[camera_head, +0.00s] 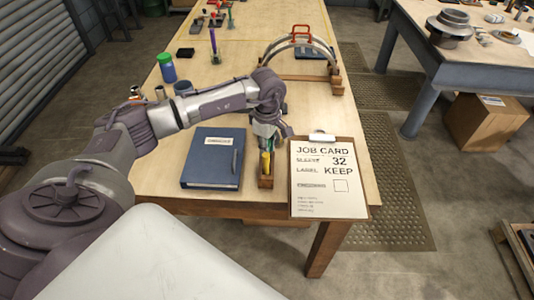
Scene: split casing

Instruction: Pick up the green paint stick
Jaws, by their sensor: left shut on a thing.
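My left gripper (267,146) points down over a small wooden holder (266,182) near the front edge of the workbench. It is shut on a thin stick that looks like the green paint stick; the fingers hide much of it. A yellow stick (265,164) stands upright in the holder just under the fingers. Whether the green stick is still in the holder is too small to tell. My right gripper is not in view.
A blue binder (213,160) lies left of the holder, and a job card clipboard (328,180) lies close on its right. The bench middle (330,115) is clear.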

